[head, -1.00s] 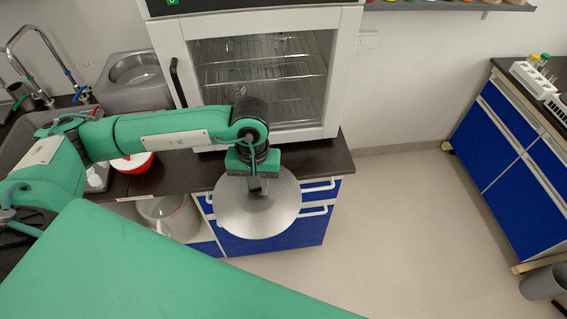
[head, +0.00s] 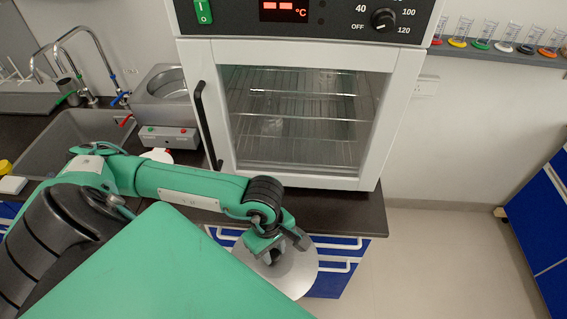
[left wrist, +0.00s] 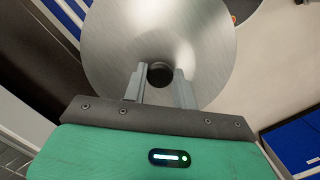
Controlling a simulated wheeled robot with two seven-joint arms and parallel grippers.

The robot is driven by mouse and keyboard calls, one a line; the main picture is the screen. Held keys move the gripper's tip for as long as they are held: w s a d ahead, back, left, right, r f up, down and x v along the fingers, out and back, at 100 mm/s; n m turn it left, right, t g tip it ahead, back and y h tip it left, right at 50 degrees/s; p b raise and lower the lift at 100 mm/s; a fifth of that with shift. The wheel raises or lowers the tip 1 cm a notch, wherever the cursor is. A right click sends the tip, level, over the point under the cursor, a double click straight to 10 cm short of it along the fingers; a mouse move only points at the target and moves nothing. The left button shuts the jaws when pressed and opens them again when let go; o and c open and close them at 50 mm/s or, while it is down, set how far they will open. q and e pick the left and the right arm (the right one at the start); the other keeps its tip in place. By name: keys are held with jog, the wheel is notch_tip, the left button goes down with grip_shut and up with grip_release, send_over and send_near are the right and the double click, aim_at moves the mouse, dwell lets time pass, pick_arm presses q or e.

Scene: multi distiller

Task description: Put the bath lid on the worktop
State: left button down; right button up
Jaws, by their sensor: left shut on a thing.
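The bath lid (head: 301,274) is a round grey metal disc with a dark knob. My left gripper (head: 272,257) is shut on this knob. In the left wrist view the knob (left wrist: 160,74) sits between the two fingers, with the lid's disc (left wrist: 110,40) spread beyond them. In the head view the lid hangs in front of the worktop's front edge, over the blue drawers, partly hidden by my gripper and arm. The dark worktop (head: 335,211) shows a bare strip before the oven. The open metal bath (head: 165,88) stands at the back left. My right gripper is not in view.
A white oven (head: 385,120) with a glass door and dark handle fills the back of the worktop. A sink (head: 70,140) with taps lies at the left. Floor is clear at the right.

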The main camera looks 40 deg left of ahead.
pick_arm(q)
jog(key=w+a+p, duration=0.1)
jog(key=w, duration=0.1)
jog(key=w+a+p, duration=0.1)
jog(key=w+a, duration=0.1)
jog(key=w, duration=0.1)
jog(key=w+a+p, duration=0.1)
jog(key=w, duration=0.1)
jog(key=shift+w+a+r, duration=0.1)
jog(key=shift+w+a, duration=0.15)
jog(key=w+a+p, duration=0.1)
jog(key=w, duration=0.1)
jog(key=w+a+p, duration=0.1)
jog(key=w, duration=0.1)
jog(key=shift+a+r, duration=0.15)
jog(key=shift+a, duration=0.05)
jog(key=shift+f+p, duration=0.25)
jog(key=shift+p, duration=0.25)
jog(key=shift+s+f, duration=0.1)
jog(key=shift+s, duration=0.05)
jog(key=shift+f+b, duration=0.2)
jog(key=shift+b, duration=0.1)
jog(key=c, duration=1.1)
grip_release()
jog(key=shift+r, duration=0.1)
